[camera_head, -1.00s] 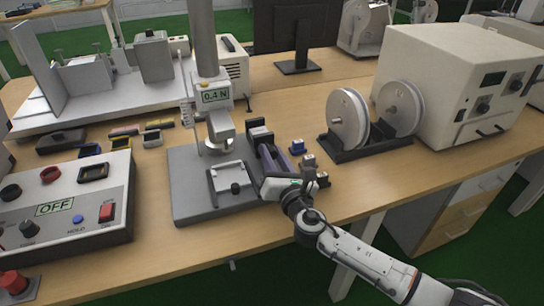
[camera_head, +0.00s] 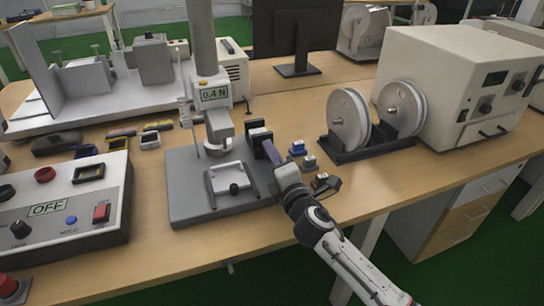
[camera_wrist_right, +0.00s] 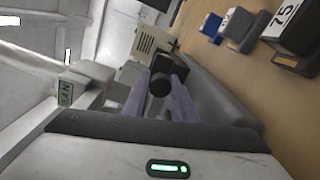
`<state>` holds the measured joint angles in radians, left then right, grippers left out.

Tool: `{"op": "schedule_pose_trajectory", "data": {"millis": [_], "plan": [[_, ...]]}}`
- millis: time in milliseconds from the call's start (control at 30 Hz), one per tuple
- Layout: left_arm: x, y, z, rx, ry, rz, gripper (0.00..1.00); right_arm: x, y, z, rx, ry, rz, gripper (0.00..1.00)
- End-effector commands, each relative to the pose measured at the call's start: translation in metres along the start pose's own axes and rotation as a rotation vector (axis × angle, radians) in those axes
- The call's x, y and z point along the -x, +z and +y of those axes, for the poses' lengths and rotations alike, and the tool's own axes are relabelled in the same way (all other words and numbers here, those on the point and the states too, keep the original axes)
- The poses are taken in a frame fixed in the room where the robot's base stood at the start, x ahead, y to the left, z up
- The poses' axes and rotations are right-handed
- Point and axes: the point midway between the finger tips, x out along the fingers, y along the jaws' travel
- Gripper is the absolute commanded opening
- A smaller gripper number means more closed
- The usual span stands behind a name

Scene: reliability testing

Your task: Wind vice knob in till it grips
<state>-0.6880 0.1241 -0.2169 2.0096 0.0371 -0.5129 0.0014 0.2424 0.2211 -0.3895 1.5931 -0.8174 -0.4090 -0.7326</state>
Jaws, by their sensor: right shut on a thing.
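The vice (camera_head: 258,136), a small dark block with a pale part, stands at the right edge of the grey test stand base (camera_head: 190,205). My right gripper (camera_head: 274,156) reaches it from the front right. In the right wrist view, the gripper's two purple fingers (camera_wrist_right: 160,100) lie on either side of a round black knob (camera_wrist_right: 159,85) and are shut on it. In the head view the fingers hide the knob. My left gripper is in neither view.
Small blocks, one blue (camera_head: 297,148) and one grey (camera_head: 309,161), stand close right of my gripper. A reel stand (camera_head: 370,145) is farther right.

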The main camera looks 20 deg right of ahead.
Motion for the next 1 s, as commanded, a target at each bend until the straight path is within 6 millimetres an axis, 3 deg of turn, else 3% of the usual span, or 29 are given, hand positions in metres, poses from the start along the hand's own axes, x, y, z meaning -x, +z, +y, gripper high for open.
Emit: {"op": "schedule_pose_trajectory", "data": {"millis": [500, 1000], "plan": [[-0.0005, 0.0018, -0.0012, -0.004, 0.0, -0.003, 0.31, 0.0003, 0.0007, -0.0026, -0.409, -0.006, 0.007, 0.02], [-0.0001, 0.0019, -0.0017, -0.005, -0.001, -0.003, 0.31, 0.0002, 0.0004, -0.003, -0.532, -0.006, 0.011, 0.02]]}}
